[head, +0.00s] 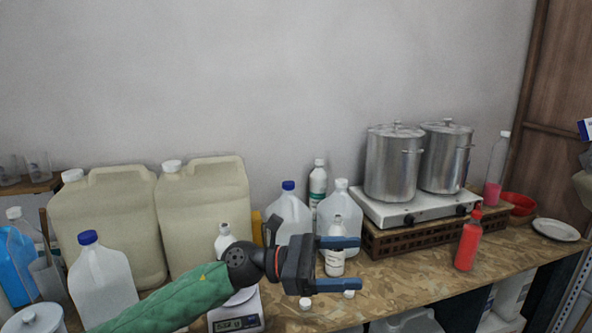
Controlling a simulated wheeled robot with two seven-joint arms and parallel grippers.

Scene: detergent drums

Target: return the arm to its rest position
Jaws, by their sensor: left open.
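My left arm, in a green sleeve, comes in from the lower left over the workbench (414,277). My left gripper (358,264) is open, its two blue fingers pointing right, with nothing held between them. A small white bottle (335,262) shows behind the gap between the fingers; I cannot tell how far it is from them. The gripper's body hides part of the bench and the jugs behind. My right gripper is not in view.
Beige drums (205,215) and clear jugs (102,280) crowd the left. A digital scale (237,322) sits below my forearm. Steel pots (392,165) stand on a hotplate (418,208). A red bottle (468,241) is at right. The bench front at centre-right is fairly clear.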

